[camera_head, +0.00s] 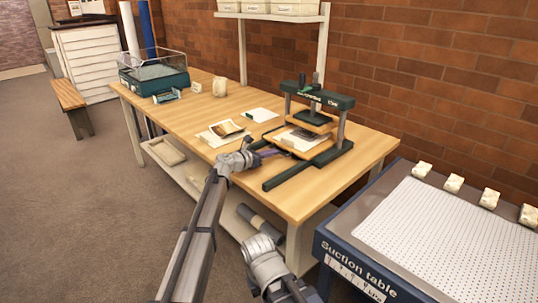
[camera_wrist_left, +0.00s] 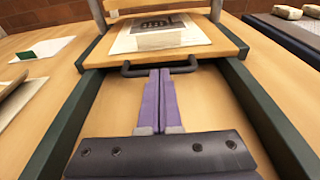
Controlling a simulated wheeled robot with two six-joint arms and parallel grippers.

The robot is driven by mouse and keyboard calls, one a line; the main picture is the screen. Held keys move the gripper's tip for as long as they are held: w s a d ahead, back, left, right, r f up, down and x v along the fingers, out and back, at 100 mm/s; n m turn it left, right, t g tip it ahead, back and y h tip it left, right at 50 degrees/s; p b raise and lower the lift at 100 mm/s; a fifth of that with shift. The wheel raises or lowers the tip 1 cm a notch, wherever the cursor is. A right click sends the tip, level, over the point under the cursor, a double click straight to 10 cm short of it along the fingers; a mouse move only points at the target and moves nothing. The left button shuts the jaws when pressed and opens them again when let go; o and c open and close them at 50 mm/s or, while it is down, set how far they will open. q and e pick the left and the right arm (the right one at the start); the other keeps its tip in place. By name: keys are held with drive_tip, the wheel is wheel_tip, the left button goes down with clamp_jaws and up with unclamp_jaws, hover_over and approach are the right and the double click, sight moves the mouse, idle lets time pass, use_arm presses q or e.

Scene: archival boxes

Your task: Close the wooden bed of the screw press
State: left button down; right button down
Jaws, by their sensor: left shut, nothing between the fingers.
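The screw press (camera_head: 318,98) has a dark green frame and stands at the right end of the wooden workbench. Its wooden bed (camera_head: 279,141) bears papers and lies between two dark green rails, its front part out from under the raised wooden platen. The bed also shows in the left wrist view (camera_wrist_left: 228,46), with a black bar handle (camera_wrist_left: 184,66) on its front edge. My left gripper (camera_head: 272,153) is shut and empty. Its purple fingers (camera_wrist_left: 160,72) point at the middle of the handle, their tips at or very near it; contact is unclear.
Papers with a photo (camera_head: 224,131) lie left of the press. A cream jar (camera_head: 219,87) and a teal glass-topped case (camera_head: 155,77) stand farther left on the workbench (camera_head: 190,117). A suction table (camera_head: 450,228) stands at the right. Bare bench top lies between the rails before the bed.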

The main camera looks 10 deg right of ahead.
use_arm(q)
drive_tip(key=shift+w+d+r, duration=0.15)
drive_tip(key=shift+w+d, duration=0.05)
drive_tip(key=shift+d, duration=0.05)
drive_tip(key=shift+s+a, duration=0.2)
drive_tip(key=p+v, duration=0.2)
drive_tip(key=v, duration=1.2)
drive_tip(key=shift+p, duration=0.4)
